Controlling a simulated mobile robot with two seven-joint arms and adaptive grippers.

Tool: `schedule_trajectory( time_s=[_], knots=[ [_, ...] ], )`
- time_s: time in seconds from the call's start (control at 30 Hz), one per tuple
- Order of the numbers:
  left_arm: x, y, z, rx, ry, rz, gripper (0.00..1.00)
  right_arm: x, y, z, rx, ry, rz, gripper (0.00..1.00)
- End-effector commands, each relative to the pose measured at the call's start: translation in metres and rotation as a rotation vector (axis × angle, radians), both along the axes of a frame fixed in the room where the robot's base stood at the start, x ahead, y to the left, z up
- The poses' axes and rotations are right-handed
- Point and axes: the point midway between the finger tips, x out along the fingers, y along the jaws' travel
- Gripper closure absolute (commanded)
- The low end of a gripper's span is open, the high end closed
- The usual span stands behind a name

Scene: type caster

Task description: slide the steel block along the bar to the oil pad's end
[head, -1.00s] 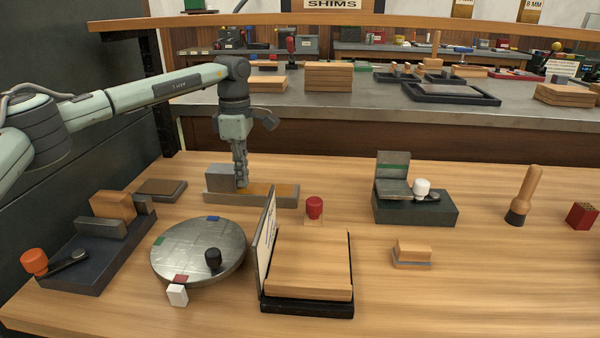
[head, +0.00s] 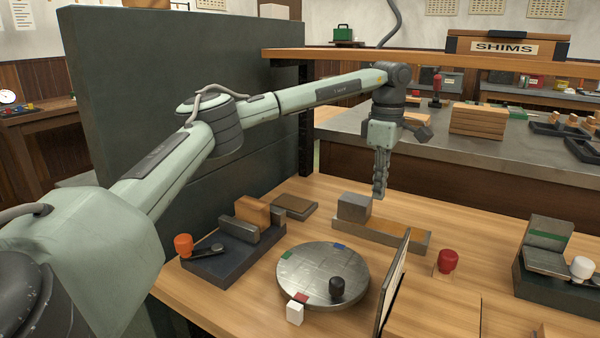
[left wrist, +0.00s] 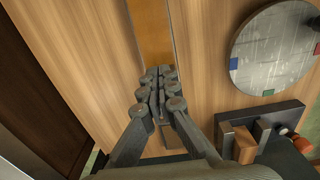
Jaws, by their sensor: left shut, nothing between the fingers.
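The grey steel block (head: 352,208) sits on the left end of a long steel bar (head: 418,243). The brown oil pad (head: 388,226) lies along the bar's top to the right of the block. My left gripper (head: 379,194) is shut and empty, pointing down over the bar just right of the block, with its tips near the height of the block's top. In the left wrist view the closed fingers (left wrist: 160,88) are over the bar, with the oil pad (left wrist: 153,30) beyond them; the fingers largely hide the block's area. My right gripper is out of view.
A round metal plate (head: 318,270) with a black knob stands in front of the bar. A dark fixture (head: 222,262) with an orange knob is at left, and a flat dark block (head: 295,206) lies behind it. A red knob (head: 447,261) stands right of the bar.

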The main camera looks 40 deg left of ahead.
Motion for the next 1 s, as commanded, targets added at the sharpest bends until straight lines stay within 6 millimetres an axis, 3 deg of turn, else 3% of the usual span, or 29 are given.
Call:
schedule_trajectory(
  time_s=[0.03,0.6,0.8,1.0],
  knots=[
    [-0.006,0.02,-0.008,0.004,0.009,0.014,1.0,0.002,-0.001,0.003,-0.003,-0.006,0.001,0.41],
    [-0.042,0.155,-0.006,0.002,0.008,0.012,1.0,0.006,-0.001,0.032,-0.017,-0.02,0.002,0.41],
    [-0.05,0.186,-0.006,0.002,0.008,0.009,1.0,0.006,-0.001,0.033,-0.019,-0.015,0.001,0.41],
    [-0.054,0.198,-0.006,0.003,0.007,0.007,1.0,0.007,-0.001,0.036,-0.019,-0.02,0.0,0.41]
  ],
)
